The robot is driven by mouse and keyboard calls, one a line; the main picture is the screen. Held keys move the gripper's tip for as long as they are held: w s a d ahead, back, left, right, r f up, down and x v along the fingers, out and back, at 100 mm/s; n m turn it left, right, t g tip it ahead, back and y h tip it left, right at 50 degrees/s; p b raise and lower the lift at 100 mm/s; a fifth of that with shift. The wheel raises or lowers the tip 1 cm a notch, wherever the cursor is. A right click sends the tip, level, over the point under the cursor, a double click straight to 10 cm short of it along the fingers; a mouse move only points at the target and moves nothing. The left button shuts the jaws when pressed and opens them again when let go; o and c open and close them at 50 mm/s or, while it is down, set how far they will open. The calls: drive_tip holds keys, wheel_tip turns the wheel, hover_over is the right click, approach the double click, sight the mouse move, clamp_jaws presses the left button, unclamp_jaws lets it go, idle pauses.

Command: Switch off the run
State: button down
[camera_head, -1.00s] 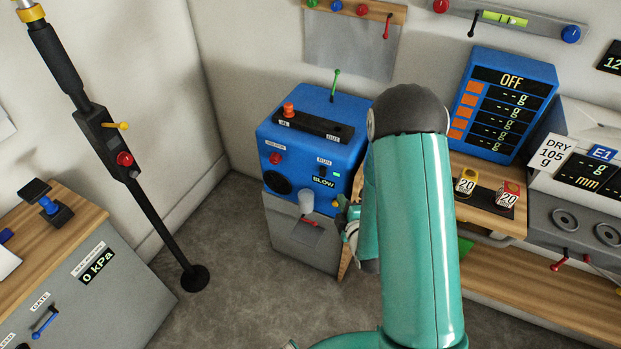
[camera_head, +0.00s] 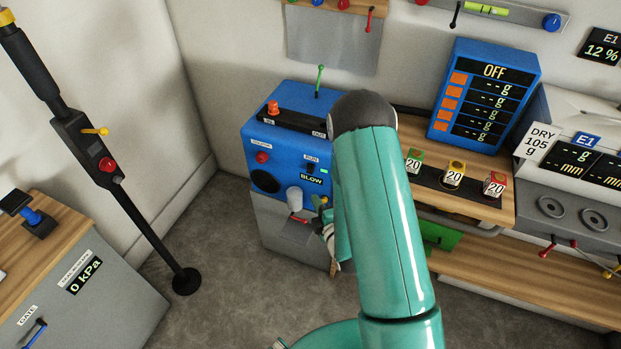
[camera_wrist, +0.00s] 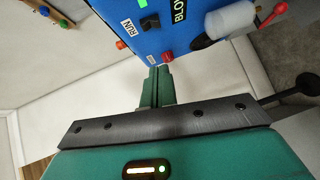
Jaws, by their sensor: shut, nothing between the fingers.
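The blue machine (camera_head: 290,150) stands against the back wall. Its small black RUN switch (camera_head: 310,168) is on the front face, above the lit BLOW display (camera_head: 312,180). In the wrist view the RUN label (camera_wrist: 131,27) and black switch (camera_wrist: 150,22) are near the top, with a green light (camera_wrist: 143,3) beyond. My gripper (camera_head: 325,222) is low at the machine's right front, partly hidden by my arm in the body view. In the wrist view its fingertips (camera_wrist: 160,72) are shut and empty, just below a red knob (camera_wrist: 167,56). Contact cannot be told.
A white cup-like part (camera_head: 294,197) and a red lever (camera_head: 298,220) are on the machine's front. A wooden shelf (camera_head: 480,208) with several 20-marked weights is to the right. A black pole stand (camera_head: 186,281) is to the left. Grey floor is open between.

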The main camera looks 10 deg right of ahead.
approach(309, 171)
drive_tip(key=w+a, duration=0.3)
drive_tip(key=a, duration=0.1)
drive_tip(key=w+d, duration=0.1)
drive_tip(key=w+d+f, duration=0.1)
drive_tip(key=w, duration=0.1)
drive_tip(key=shift+w+d, duration=0.1)
drive_tip(key=shift+w+f, duration=0.1)
drive_tip(key=shift+w+d+f+n+t, duration=0.1)
drive_tip(key=shift+f+n+t, duration=0.05)
drive_tip(key=shift+n+t, duration=0.15)
drive_tip(key=shift+w+d, duration=0.2)
drive_tip(key=shift+d, duration=0.05)
